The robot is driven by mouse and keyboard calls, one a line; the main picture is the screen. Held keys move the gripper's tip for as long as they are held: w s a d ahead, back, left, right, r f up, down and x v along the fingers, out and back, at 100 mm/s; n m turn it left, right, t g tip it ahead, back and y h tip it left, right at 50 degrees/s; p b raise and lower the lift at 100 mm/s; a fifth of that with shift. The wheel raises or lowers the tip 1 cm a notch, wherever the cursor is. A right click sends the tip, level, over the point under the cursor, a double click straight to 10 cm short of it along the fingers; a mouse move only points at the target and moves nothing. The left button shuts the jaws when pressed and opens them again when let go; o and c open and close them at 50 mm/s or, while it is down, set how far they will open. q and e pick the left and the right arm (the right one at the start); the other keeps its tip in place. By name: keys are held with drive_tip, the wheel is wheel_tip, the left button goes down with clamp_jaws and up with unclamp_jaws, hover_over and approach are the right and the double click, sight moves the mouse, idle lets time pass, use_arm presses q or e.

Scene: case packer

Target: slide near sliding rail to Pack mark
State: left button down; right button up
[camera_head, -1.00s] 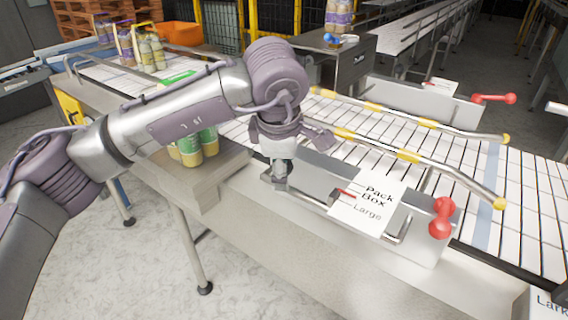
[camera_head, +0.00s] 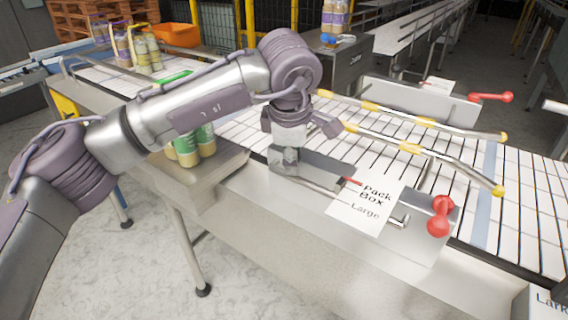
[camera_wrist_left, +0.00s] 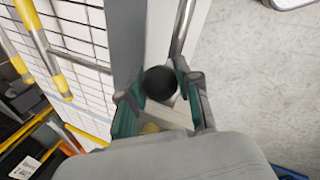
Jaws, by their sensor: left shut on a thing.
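My left gripper (camera_head: 284,168) is at the left end of the near rail's mount. In the left wrist view its fingers (camera_wrist_left: 160,90) are closed around a black round knob (camera_wrist_left: 160,82). The near sliding rail (camera_head: 425,154) is a metal rod with yellow sections, over the near side of the belt. A white card (camera_head: 366,206) reads Pack, Box, Large from top to bottom. A small red pointer (camera_head: 353,181) lies at the card's upper left, close to the Pack line. The gripper hides part of the mount. My right gripper is not in view.
The far rail (camera_head: 420,119) runs across the tiled belt (camera_head: 530,210). A red clamp knob (camera_head: 440,216) stands right of the card. Bottles (camera_head: 195,145) stand behind my left arm. An orange bin (camera_head: 178,35) is at the back left. The floor in front is clear.

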use_arm(q)
drive_tip(key=shift+w+d, duration=0.15)
drive_tip(key=shift+w, duration=0.05)
drive_tip(key=shift+s, duration=0.1)
drive_tip(key=c, duration=0.8)
unclamp_jaws()
drive_tip(key=shift+s, duration=0.1)
drive_tip(key=shift+o, duration=0.2)
drive_tip(key=v, duration=1.2)
